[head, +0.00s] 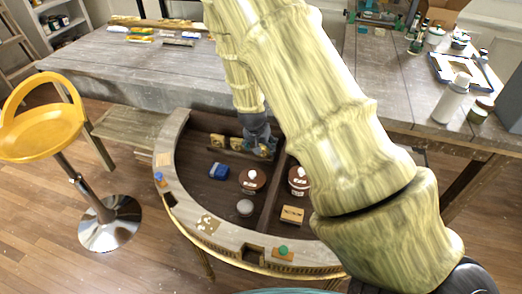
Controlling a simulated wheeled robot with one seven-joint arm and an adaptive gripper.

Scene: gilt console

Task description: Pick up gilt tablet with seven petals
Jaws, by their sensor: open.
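Several small gilt tablets stand in a row along the back of the half-round console (182,205). One gilt tablet (217,141) is at the left and another gilt tablet (236,144) is just right of it. More gilt shows around my gripper (262,151), at the right of the row. The petals are too small to count, so I cannot tell which tablet has seven. My gripper is open and points down, close to the row. Whether it touches a tablet is unclear. My arm hides the console's right part.
Inside the console are a blue block (219,171), a round grey item (245,207), a brown lidded pot (252,180), another brown pot (298,180) and a tan box (292,214). A divider (271,205) runs between them. A grey wooden table (150,73) stands behind.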

